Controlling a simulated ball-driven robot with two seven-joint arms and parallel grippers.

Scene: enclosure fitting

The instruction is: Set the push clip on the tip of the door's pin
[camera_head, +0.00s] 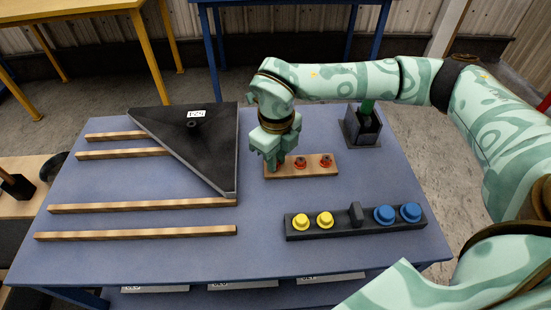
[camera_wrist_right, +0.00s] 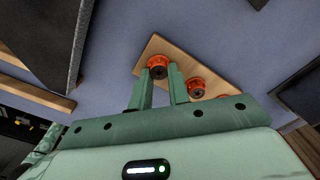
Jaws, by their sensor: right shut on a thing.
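The door looks to be the dark triangular panel (camera_head: 212,155) lying at the left back of the blue table, with a small dark pin-like nub (camera_head: 193,124) near its white label. Orange push clips (camera_head: 326,160) sit in a row on a small wooden block (camera_head: 300,171). My right gripper (camera_head: 273,164) is down at the left end of this block. In the right wrist view its fingers (camera_wrist_right: 161,82) are shut on the end clip (camera_wrist_right: 157,66), which still appears to be at the block. My left gripper is not in view.
Several wooden strips (camera_head: 135,234) lie at the left. A dark rail (camera_head: 340,232) with yellow and blue knobs is in front of the block. A dark holder (camera_head: 363,130) with a green upright part stands at the back right.

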